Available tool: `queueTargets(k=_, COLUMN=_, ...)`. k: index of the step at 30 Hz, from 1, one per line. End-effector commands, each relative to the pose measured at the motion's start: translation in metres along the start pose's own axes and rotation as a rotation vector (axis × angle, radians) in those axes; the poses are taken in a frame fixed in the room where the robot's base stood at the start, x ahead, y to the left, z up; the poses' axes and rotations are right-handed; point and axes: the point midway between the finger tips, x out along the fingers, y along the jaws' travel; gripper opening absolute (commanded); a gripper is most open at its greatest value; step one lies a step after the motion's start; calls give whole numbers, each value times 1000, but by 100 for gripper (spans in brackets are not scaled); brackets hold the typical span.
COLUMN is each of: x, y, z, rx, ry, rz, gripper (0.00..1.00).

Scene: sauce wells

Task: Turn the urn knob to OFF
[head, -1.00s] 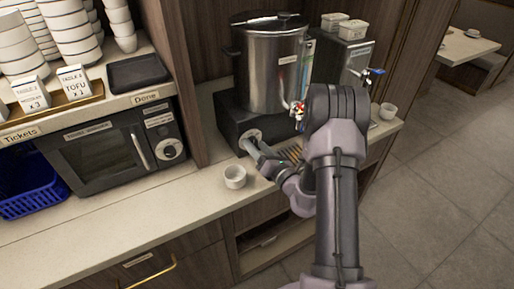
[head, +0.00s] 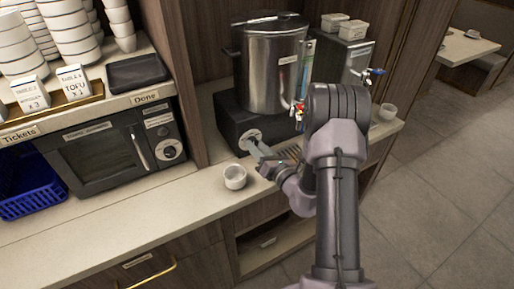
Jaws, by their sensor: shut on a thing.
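The urn (head: 271,70) is a tall metal pot with a lid, standing on a dark base (head: 229,122) at the back of the counter. The urn knob (head: 250,136) is on the front of the base, with a pale round plate around it. My gripper (head: 256,146) reaches in from the right and is shut on the knob. The knob's pointer and markings are too small and partly covered, so I cannot tell its setting. The urn's red tap (head: 299,108) is just above and right of my gripper.
A small white cup (head: 235,177) stands on the counter just below my gripper. A microwave (head: 110,152) is at the left. A second dispenser (head: 345,62) with a blue tap is at the right, with another white cup (head: 388,111) near it.

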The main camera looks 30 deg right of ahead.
Motion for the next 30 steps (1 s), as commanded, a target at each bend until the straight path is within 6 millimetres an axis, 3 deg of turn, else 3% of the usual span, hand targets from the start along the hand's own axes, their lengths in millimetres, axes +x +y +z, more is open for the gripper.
queueTargets(k=18, x=0, y=0, z=-2, rx=-557, ry=31, rz=-18, gripper=0)
queueTargets(k=30, x=0, y=1, z=-2, rx=-831, ry=47, rz=-29, gripper=0)
